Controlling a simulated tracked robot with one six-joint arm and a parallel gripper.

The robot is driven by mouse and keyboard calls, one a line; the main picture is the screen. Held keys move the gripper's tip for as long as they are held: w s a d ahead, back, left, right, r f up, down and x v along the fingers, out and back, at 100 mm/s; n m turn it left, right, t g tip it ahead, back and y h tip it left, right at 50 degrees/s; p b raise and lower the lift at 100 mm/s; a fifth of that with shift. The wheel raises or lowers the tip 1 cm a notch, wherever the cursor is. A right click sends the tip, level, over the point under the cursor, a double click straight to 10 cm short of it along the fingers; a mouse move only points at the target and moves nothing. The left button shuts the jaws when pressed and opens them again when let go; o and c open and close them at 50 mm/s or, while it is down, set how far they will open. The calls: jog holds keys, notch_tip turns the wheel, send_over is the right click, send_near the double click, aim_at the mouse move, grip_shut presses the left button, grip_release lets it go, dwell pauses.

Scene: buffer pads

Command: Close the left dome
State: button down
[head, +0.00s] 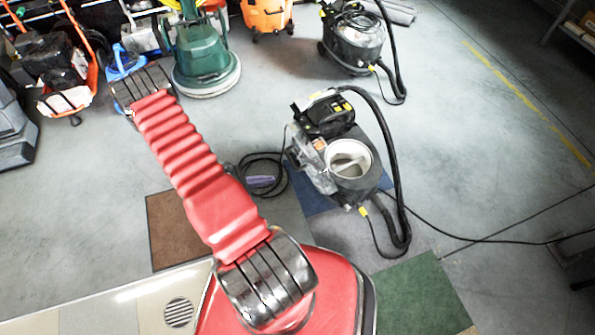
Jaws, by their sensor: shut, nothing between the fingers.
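I cannot make out a part that is surely the left dome. A black and grey vacuum machine (325,118) stands in the middle, with a round pale-rimmed tank (350,158) open at the top. A second, similar machine (356,40) stands farther back, and its top looks covered. My red ribbed arm reaches from the bottom middle to the upper left and ends in a slatted metal joint. My gripper does not show. Part of the floor is hidden behind the arm.
A green floor machine (203,58) and an orange one (267,14) stand at the back. Black hoses and cords (490,241) lie around the near vacuum. Carpet squares, brown (172,228) and green (420,297), lie on the floor.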

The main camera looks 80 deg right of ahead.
send_near(306, 165)
jog(key=s+d+f, duration=0.2)
jog(key=s+f, duration=0.2)
jog(key=f, duration=0.1)
dwell(0.8)
